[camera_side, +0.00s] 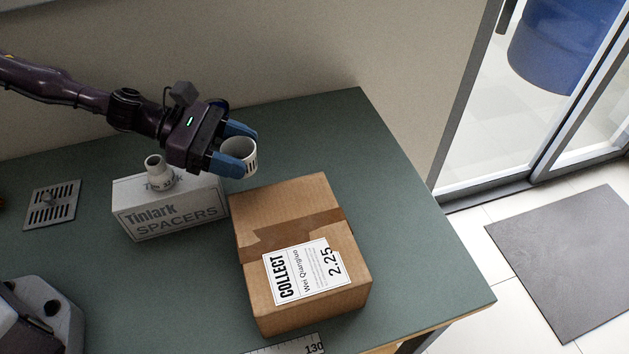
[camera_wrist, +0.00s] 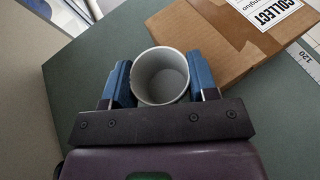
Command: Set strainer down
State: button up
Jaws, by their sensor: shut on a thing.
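The strainer (camera_side: 241,154) is a light grey, round, open-topped cup with slots in its side. My gripper (camera_side: 240,150) is shut on it, with one blue finger on each side. In the side view it is held near the far end of the cardboard box, to the right of the spacers box. In the wrist view the strainer (camera_wrist: 161,76) sits between the blue fingers (camera_wrist: 160,82), its open mouth facing the camera. I cannot tell whether its base touches the bench.
The cardboard box (camera_side: 300,215) with a COLLECT label stands on the green bench (camera_side: 420,240). A white SPACERS box (camera_side: 180,216) carries a small grey fitting (camera_side: 158,173). A slotted metal plate (camera_side: 53,205) lies left. A ruler (camera_side: 290,346) lies at the front. Bench right of the cardboard box is clear.

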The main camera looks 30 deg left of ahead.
jog(key=m+g, duration=0.2)
jog(key=d+r+g, duration=0.1)
jog(key=shift+s+m+h, duration=0.3)
jog(key=shift+s+m, duration=0.1)
jog(key=w+d+f, duration=0.1)
jog(key=w+f, duration=0.2)
jog(key=w, duration=0.1)
jog(key=w+d+f, duration=0.2)
jog(key=w+f, duration=0.1)
jog(key=w+d+f, duration=0.2)
jog(key=w+f, duration=0.1)
jog(key=w, duration=0.1)
jog(key=shift+w+d, duration=0.2)
jog(key=shift+w, duration=0.15)
jog(key=shift+w+d+f, duration=0.1)
jog(key=shift+w+f, duration=0.15)
jog(key=shift+f, duration=0.1)
jog(key=shift+w+f, duration=0.15)
jog(key=shift+f, duration=1.5)
jog(key=o, duration=0.9)
jog(key=shift+f, duration=0.1)
